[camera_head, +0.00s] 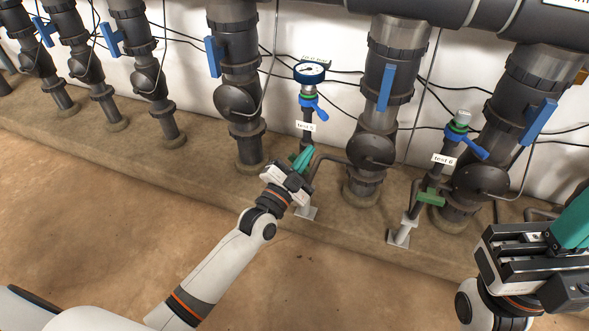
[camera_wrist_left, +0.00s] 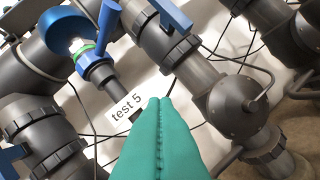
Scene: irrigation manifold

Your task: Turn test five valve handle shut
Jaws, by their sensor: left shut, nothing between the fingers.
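In the left wrist view the blue handle (camera_wrist_left: 106,22) slants up from the valve body, and the label (camera_wrist_left: 126,106) sits just left of the fingertips. My left gripper (camera_head: 306,152) is shut and empty, below the handle and apart from it. Its green fingers (camera_wrist_left: 160,100) lie together in the wrist view and hide the lower riser. My right gripper (camera_head: 572,228) is partly cut off at the right edge.
The test 6 riser (camera_head: 444,160) with its own blue handle (camera_head: 467,143) stands to the right. Thick grey pipes with blue levers (camera_head: 386,88) line the wall, with black cables behind. The risers stand on a concrete ledge (camera_head: 220,174). The floor (camera_head: 110,215) in front is clear.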

